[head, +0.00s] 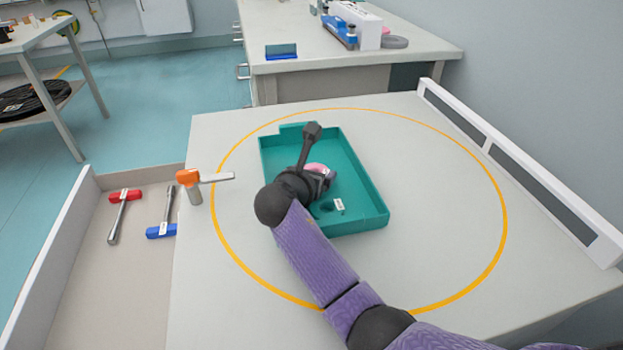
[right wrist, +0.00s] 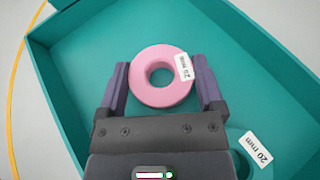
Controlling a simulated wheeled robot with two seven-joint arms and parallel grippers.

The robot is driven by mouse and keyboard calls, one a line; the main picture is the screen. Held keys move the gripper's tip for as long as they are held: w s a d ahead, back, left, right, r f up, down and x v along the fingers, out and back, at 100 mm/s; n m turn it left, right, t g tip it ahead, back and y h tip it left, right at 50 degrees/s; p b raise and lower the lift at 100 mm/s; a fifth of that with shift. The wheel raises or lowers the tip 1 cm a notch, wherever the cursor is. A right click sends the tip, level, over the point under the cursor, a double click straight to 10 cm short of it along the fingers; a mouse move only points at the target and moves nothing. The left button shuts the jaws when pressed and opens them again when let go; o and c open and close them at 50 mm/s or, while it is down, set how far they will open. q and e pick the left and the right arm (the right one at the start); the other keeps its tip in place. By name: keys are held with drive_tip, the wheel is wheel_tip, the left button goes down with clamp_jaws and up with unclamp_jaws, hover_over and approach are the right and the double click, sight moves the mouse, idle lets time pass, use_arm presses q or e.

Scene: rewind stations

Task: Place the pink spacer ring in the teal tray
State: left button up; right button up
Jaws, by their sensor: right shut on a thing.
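The pink spacer ring (right wrist: 148,90), with a white label, is between the two fingers of my right gripper (right wrist: 160,72). In the head view the ring (head: 318,168) shows only in part past my right gripper (head: 325,176), which is shut on it. The teal tray (head: 374,195) lies on the table, and the ring is inside its outline. I cannot tell whether the ring touches the tray floor. The tray also fills most of the right wrist view (right wrist: 75,45). My left gripper is not in view.
A teal round part labelled 20 mm (right wrist: 262,165) lies in the tray beside my right gripper. An orange-headed tool (head: 190,180) stands at the table's left edge. A side bin holds a red-handled tool (head: 121,205) and a blue-handled one (head: 165,225).

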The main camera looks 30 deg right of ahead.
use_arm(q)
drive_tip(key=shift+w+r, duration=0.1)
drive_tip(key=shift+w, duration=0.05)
use_arm(e)
drive_tip(key=shift+r, duration=0.1)
drive_tip(key=o, duration=1)
drive_tip(key=shift+a+r, duration=0.1)
drive_tip(key=shift+r, duration=0.1)
drive_tip(key=p+v, duration=0.3)
drive_tip(key=v, duration=0.1)
drive_tip(key=shift+s+a+r+p, duration=0.1)
drive_tip(key=shift+a+r+p, duration=0.05)
drive_tip(key=shift+r+p, duration=0.3)
drive_tip(key=p+v, duration=0.1)
drive_tip(key=v, duration=0.1)
drive_tip(key=p+v, duration=0.1)
drive_tip(key=v, duration=0.1)
drive_tip(key=p+v, duration=0.1)
drive_tip(key=v, duration=0.2)
drive_tip(key=shift+f, duration=0.35)
drive_tip(key=shift+s+a, duration=0.15)
drive_tip(key=shift+s, duration=0.05)
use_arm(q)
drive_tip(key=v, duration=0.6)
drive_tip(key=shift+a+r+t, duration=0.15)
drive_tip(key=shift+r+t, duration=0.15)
use_arm(e)
drive_tip(key=shift+f, duration=0.1)
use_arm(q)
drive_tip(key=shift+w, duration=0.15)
